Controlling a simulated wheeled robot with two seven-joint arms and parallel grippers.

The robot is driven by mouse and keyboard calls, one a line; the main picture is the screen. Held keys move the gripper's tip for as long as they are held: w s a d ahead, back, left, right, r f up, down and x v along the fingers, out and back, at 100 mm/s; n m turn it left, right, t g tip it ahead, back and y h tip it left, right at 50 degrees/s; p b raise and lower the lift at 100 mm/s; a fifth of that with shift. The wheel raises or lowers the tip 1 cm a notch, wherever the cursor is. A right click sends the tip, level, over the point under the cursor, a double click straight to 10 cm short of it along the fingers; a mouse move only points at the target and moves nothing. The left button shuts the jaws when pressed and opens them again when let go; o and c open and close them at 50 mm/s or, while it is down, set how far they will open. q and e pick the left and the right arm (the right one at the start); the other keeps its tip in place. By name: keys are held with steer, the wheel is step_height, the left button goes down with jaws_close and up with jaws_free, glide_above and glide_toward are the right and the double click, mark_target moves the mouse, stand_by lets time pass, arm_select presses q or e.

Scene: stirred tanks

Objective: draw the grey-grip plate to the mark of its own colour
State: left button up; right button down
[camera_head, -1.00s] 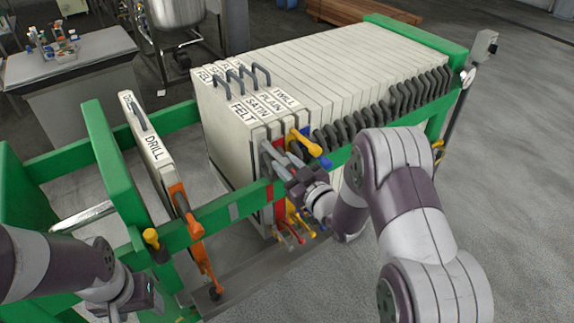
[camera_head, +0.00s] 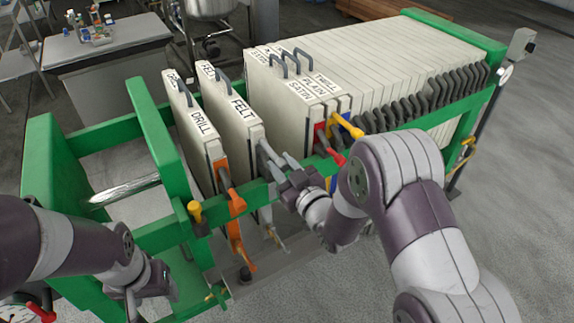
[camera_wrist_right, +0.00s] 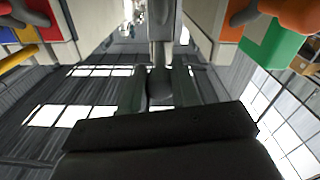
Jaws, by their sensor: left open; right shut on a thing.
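The grey-grip plate (camera_head: 238,112), lettered FELT, hangs upright in the green frame between the DRILL plate and the plate stack, apart from both. My right gripper (camera_head: 278,160) is shut on its grey grip (camera_head: 263,155) at the near rail. The grip also shows between the fingers in the right wrist view (camera_wrist_right: 162,35). My arm and the grip cover part of the rail there, and I cannot make out a grey mark. My left gripper (camera_head: 152,290) is open and empty at the lower left, apart from the plates.
The DRILL plate (camera_head: 195,125) with its orange grip (camera_head: 232,200) hangs to the left. The stack (camera_head: 375,75), with SATIN, PLAIN and TWILL in front, stands to the right. A green end plate (camera_head: 165,135) and yellow knob (camera_head: 195,210) stand left of DRILL.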

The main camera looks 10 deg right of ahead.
steer(key=shift+f, duration=0.1)
steer(key=c, duration=0.8)
jaws_free()
steer(key=shift+d, duration=0.15)
steer(key=shift+c, duration=0.2)
steer(key=b+v, duration=0.1)
steer(key=v, duration=1.1)
steer(key=shift+s, duration=0.3)
steer(key=shift+d, duration=0.1)
